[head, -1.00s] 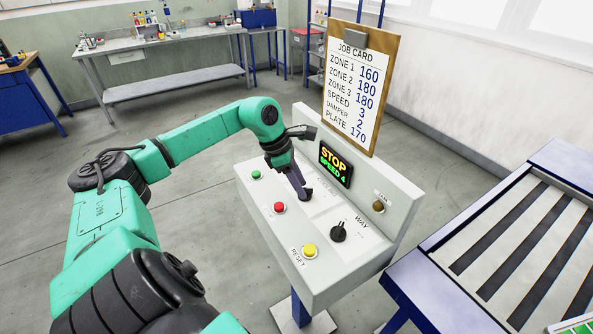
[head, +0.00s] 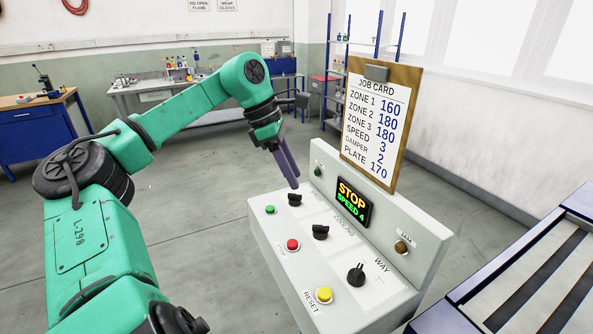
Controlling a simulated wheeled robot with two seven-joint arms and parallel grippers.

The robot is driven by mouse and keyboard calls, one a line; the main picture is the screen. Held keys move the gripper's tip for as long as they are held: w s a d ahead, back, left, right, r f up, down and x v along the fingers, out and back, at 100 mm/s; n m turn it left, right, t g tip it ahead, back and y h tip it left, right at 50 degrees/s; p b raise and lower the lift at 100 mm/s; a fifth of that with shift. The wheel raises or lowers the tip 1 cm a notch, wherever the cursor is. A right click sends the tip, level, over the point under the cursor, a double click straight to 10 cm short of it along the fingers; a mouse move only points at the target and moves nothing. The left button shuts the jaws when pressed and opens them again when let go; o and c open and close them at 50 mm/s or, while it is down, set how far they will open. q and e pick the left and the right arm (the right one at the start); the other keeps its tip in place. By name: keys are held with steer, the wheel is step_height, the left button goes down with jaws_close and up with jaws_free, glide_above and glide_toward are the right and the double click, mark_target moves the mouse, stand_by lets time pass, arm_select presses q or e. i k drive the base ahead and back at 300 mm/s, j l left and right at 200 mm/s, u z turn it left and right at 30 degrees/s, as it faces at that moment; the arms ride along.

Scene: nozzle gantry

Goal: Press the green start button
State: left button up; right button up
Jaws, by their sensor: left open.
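The green start button (head: 270,209) is on the left end of the grey control panel's sloped top (head: 262,232). My left gripper (head: 294,186) points down above the panel, to the right of and above the green button, near a black knob (head: 294,199). It is open, with its fingers nearly overlapping in this view and nothing visible between them. I cannot tell whether the fingertips touch the knob. The display (head: 352,203) reads STOP and SPEED 4. My right gripper is not in view.
A red button (head: 292,245), a yellow RESET button (head: 324,295), a middle black knob (head: 320,232) and the WAY knob (head: 356,274) share the panel. A job card (head: 376,125) stands behind it. A blue-framed conveyor (head: 478,287) is at right.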

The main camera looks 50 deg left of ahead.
mark_target(269, 209)
steer(key=k, duration=1)
